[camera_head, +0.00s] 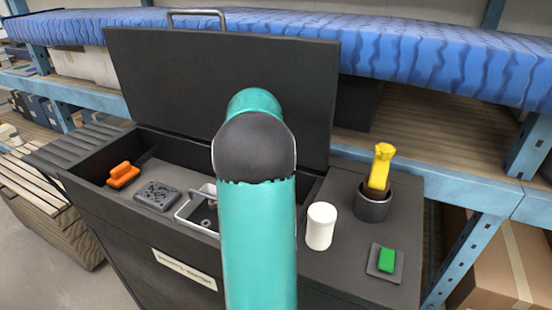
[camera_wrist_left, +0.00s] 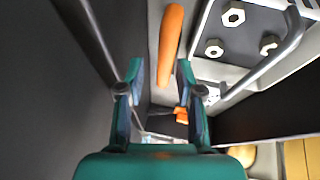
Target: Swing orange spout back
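In the left wrist view a long, rounded orange piece (camera_wrist_left: 171,42), seemingly the orange spout, lies just beyond the fingertips of my left gripper (camera_wrist_left: 160,72). The two teal fingers are apart, with nothing seen held between them. A smaller orange part (camera_wrist_left: 181,115) shows between the fingers, lower in the picture; I cannot tell whether it is joined to the long piece. In the head view a teal arm of mine stands in the middle and hides its gripper and part of the box. The long orange piece cannot be made out there. My right gripper is not seen.
An open dark box (camera_head: 88,168) with a raised lid (camera_head: 180,80) holds an orange block (camera_head: 122,175), a grey plate (camera_head: 157,195) and a metal tray (camera_head: 184,212) with nuts. At right stand a white cylinder (camera_head: 320,226), dark cup (camera_head: 373,207) and green block (camera_head: 387,260).

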